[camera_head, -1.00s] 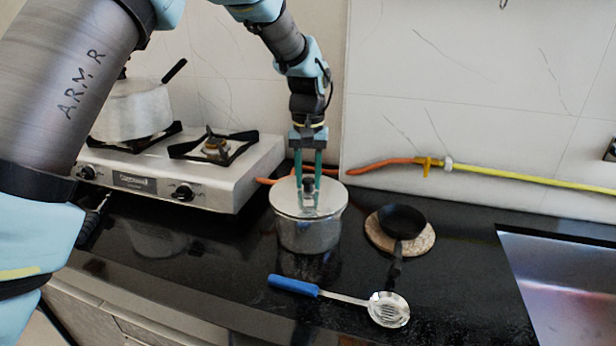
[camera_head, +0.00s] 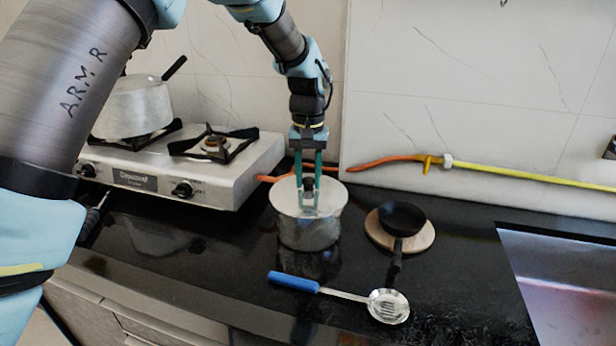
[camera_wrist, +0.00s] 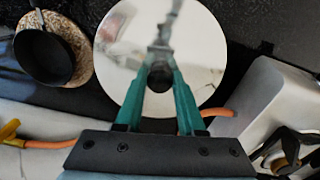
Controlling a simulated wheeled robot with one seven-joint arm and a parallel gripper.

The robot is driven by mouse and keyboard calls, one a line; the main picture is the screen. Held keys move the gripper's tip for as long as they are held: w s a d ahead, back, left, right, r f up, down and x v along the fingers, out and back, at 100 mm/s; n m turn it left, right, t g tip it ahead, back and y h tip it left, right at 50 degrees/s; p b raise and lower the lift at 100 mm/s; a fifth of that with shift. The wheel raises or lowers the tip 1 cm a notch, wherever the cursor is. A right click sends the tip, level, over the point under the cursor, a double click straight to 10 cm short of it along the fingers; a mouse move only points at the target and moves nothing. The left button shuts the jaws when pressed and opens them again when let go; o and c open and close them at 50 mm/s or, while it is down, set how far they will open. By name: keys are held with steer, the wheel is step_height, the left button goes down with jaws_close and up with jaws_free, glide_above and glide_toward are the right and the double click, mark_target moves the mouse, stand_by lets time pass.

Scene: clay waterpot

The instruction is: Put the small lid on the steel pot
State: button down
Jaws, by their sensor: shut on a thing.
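The steel pot (camera_head: 308,233) stands upright on the black counter, right of the stove. The small lid (camera_head: 285,198) is a round, shiny metal disc with a dark knob (camera_head: 308,186). It lies over the pot's mouth and looks level; I cannot tell whether its rim is fully seated. My gripper (camera_head: 308,204) points down from above, its green fingers shut on the lid's knob. In the wrist view the lid (camera_wrist: 205,55) fills the upper middle, and the fingers of my gripper (camera_wrist: 160,80) are on either side of the dark knob. The pot below is hidden there by the lid.
A small black pan (camera_head: 402,218) sits on a round mat (camera_head: 427,238) to the right. A blue-handled skimmer (camera_head: 293,283) lies in front. A stove (camera_head: 225,180) with another pot (camera_head: 135,108) is at left. A sink (camera_head: 565,290) is at right, and a hose (camera_head: 520,177) runs behind.

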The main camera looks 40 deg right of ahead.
steer(key=shift+f, duration=0.3)
steer(key=shift+c, duration=2.2)
jaws_free()
steer(key=shift+r, duration=0.1)
step_height(320, 180, up, 11)
steer(key=b, duration=0.2)
